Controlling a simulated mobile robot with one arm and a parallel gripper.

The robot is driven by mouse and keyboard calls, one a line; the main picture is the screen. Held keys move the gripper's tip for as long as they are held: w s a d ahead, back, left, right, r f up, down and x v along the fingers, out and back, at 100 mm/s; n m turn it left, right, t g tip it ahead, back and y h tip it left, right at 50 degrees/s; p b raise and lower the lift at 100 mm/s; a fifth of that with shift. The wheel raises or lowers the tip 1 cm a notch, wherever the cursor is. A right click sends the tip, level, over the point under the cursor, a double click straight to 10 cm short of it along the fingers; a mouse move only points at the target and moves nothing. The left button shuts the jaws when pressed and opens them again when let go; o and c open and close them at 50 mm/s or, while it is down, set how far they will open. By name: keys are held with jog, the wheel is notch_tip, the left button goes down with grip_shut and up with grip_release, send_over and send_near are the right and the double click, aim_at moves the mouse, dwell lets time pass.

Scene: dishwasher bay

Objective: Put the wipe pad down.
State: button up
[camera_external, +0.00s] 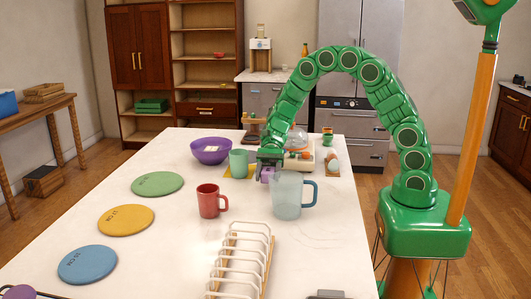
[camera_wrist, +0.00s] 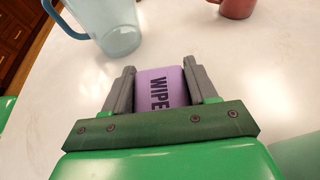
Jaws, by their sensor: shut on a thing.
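The wipe pad (camera_wrist: 161,88) is a small purple block with dark "WIPE" lettering. My gripper (camera_wrist: 160,84) is shut on it, one grey finger on each side. In the external view the wipe pad (camera_external: 267,174) shows as a small purple patch below my gripper (camera_external: 269,160), over the white counter between the red mug and the clear blue pitcher. I cannot tell whether the pad touches the counter.
The pitcher (camera_external: 287,196) stands close on the right and the red mug (camera_external: 209,200) in front left. A green cup (camera_external: 238,163) and purple bowl (camera_external: 210,150) stand behind left. A white rack (camera_external: 241,260) is at the front. Bare counter (camera_external: 165,225) lies left of the mug.

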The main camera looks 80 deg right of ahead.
jog(key=shift+f, duration=0.6)
jog(key=o, duration=1)
jog(key=shift+r, duration=0.5)
jog(key=shift+d+r, duration=0.25)
jog(key=v, duration=1.1)
jog(key=shift+d, duration=0.25)
